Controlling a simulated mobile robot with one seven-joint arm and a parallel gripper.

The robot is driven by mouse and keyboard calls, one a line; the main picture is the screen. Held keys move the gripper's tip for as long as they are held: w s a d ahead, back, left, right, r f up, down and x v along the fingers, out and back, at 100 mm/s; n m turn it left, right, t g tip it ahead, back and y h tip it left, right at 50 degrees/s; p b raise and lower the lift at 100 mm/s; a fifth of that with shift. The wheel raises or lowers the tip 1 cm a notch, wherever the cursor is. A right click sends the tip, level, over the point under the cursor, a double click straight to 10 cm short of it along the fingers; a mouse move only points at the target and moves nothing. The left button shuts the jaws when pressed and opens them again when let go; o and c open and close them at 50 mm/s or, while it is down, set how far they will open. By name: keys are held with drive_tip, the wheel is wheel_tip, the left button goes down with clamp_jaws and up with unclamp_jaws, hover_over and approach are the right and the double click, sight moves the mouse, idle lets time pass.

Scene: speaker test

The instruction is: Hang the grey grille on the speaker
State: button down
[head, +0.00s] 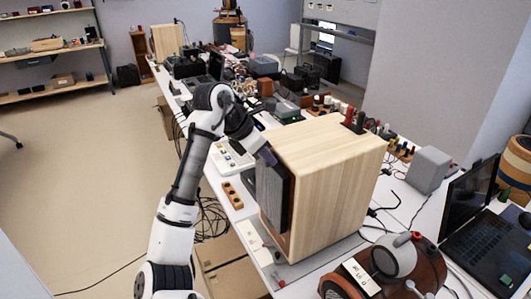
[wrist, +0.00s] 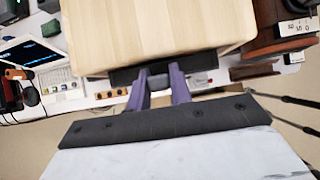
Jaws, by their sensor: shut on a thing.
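The speaker (head: 335,180) is a pale wooden box standing upright on the white bench. Its top also shows in the wrist view (wrist: 155,30). The grey grille (head: 272,196) is a dark upright panel at the speaker's left-facing front side. In the wrist view the grille (wrist: 205,64) shows as a dark strip along the speaker's front edge. My gripper (head: 267,156), with purple fingers, is shut on the grille's top edge; its fingertips also show in the wrist view (wrist: 161,77). Most of the speaker's front is hidden. I cannot tell whether the grille touches it.
An orange strip (head: 232,195) and a white keypad device (head: 232,160) lie on the bench left of the speaker. A brown rounded object (head: 410,270), a laptop (head: 480,225) and a grey box (head: 428,170) stand to the right. Cables lie on the floor.

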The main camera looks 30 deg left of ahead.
drive_tip(key=shift+f, duration=0.25)
drive_tip(key=c, duration=1.2)
unclamp_jaws()
drive_tip(key=shift+o, duration=0.2)
drive_tip(key=b+v, duration=0.2)
drive_tip(key=v, duration=1.2)
drive_tip(key=shift+b, duration=0.3)
